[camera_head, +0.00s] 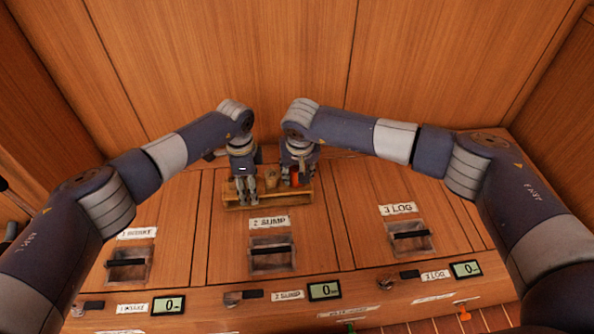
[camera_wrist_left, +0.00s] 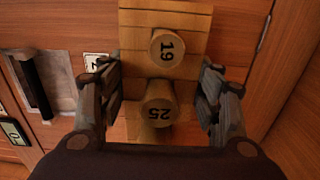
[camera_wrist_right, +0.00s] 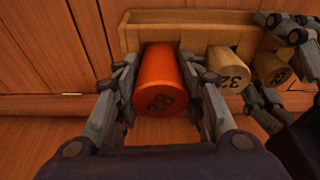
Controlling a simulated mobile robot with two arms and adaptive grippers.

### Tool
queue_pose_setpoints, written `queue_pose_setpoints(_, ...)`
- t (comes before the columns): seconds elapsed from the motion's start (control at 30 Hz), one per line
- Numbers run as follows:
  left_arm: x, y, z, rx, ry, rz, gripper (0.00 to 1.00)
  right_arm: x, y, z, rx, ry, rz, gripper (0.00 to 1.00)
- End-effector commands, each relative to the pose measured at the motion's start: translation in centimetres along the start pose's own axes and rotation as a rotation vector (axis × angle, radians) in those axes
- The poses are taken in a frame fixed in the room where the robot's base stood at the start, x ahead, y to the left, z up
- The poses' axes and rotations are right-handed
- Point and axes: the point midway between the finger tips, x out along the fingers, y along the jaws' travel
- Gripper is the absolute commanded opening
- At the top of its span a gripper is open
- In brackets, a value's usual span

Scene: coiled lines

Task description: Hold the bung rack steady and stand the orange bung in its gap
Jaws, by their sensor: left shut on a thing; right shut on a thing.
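The wooden bung rack (camera_head: 268,203) lies on the bench behind the 2 SUMP hatch. My left gripper (camera_head: 246,194) is at its left end; in the left wrist view its fingers (camera_wrist_left: 160,105) straddle the rack (camera_wrist_left: 190,18) and bung 25 (camera_wrist_left: 158,100). The orange bung (camera_head: 294,178) is between the fingers of my right gripper (camera_head: 297,178), over the rack's right part. In the right wrist view the orange bung (camera_wrist_right: 160,85) is gripped from both sides, beside bung 32 (camera_wrist_right: 228,65). Its foot is hidden, so I cannot tell whether it touches the rack.
Bung 19 (camera_wrist_left: 166,47) stands in the rack near 25. My two grippers are close together over the rack. Hatches with black handles (camera_head: 271,249) and (camera_head: 408,235) lie in front. A wooden wall (camera_head: 240,60) rises close behind.

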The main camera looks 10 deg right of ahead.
Motion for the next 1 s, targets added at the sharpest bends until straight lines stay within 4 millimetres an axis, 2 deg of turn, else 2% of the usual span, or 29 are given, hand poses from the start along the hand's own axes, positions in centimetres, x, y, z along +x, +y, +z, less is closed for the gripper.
queue_pose_setpoints(0.57,0.07,0.03,-0.03,-0.001,0.001,0.001,0.29,0.00,-0.01,0.03,0.000,0.000,0.000,0.12)
queue_pose_setpoints(1.0,0.06,0.03,-0.03,0.000,0.001,0.001,0.29,0.78,-0.01,0.26,0.000,-0.001,0.000,0.12)
